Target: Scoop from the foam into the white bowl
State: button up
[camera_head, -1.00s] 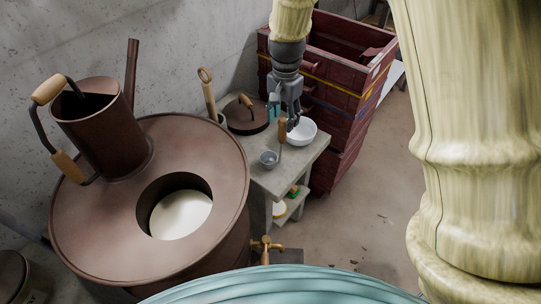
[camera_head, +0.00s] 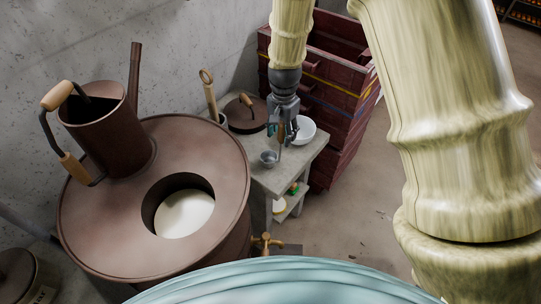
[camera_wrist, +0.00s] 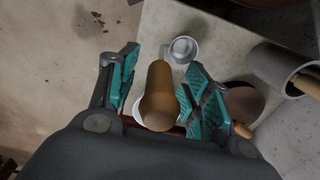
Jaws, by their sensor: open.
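The pale foam (camera_head: 184,214) shows inside the round opening of the big brown drum. A small grey ladle cup (camera_head: 268,158) sits on the small table; it also shows in the wrist view (camera_wrist: 183,49). Its wooden handle (camera_head: 282,132) rises toward my gripper (camera_head: 283,128). In the wrist view the handle (camera_wrist: 158,92) stands between the two teal finger pads of my open gripper (camera_wrist: 160,84), with gaps on both sides. The white bowl (camera_head: 306,129) is just right of my gripper, partly hidden by it. In the wrist view, the handle hides most of the bowl.
A brown watering can (camera_head: 103,130) stands on the drum top (camera_head: 100,235). A brown lid (camera_head: 247,118) and a grey holder with a wooden-handled tool (camera_head: 209,92) are at the table's back. Dark red crates (camera_head: 335,105) stand behind. Floor right of the table is clear.

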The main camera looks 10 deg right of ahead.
grip_shut()
